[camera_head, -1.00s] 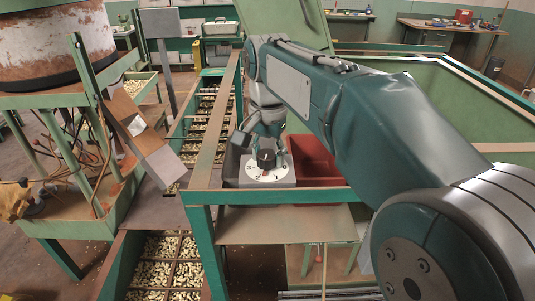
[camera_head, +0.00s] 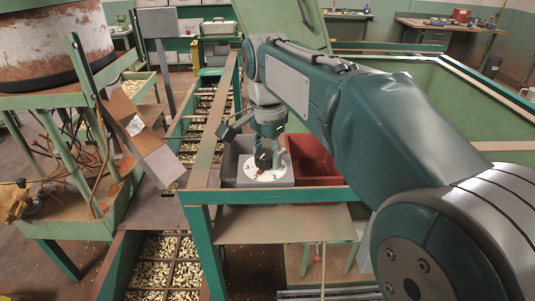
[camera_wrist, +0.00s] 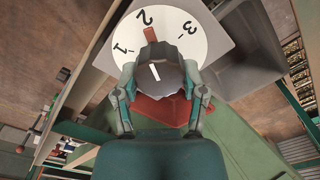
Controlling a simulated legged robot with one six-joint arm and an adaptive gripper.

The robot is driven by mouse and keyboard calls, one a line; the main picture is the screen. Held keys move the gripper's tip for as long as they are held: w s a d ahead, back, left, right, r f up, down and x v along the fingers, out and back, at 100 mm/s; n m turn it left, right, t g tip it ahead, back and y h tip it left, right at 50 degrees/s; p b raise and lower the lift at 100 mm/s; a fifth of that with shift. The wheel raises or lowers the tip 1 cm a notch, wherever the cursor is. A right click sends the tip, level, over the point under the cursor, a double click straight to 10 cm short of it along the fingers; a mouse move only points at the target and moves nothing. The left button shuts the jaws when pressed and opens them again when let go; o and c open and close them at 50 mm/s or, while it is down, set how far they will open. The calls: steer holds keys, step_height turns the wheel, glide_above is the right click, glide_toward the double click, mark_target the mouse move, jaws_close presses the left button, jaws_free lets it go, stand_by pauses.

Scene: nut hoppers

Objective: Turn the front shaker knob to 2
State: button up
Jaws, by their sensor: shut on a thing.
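A dark round knob (camera_head: 263,160) stands on a white dial (camera_head: 279,175) with printed numbers, on a grey box at the front. In the wrist view the knob (camera_wrist: 160,76) has a white line on its face, and a red pointer (camera_wrist: 150,35) shows at its edge. My gripper (camera_wrist: 160,82) is shut on the knob, one finger on each side. In the head view my gripper (camera_head: 265,148) reaches down to the knob from above.
A red bin (camera_head: 313,160) stands right of the dial box, and a green frame rail (camera_head: 270,196) runs in front. A grey bin wall is just behind the dial. Trays of nuts (camera_head: 165,270) lie below left. A tilted chute (camera_head: 150,160) stands at left.

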mark_target(265, 152)
steer(key=shift+f, duration=0.1)
steer(key=o, duration=1.1)
steer(key=shift+a, duration=0.15)
steer(key=shift+o, duration=0.2)
step_height(265, 152, up, 12)
steer(key=shift+a, duration=0.1)
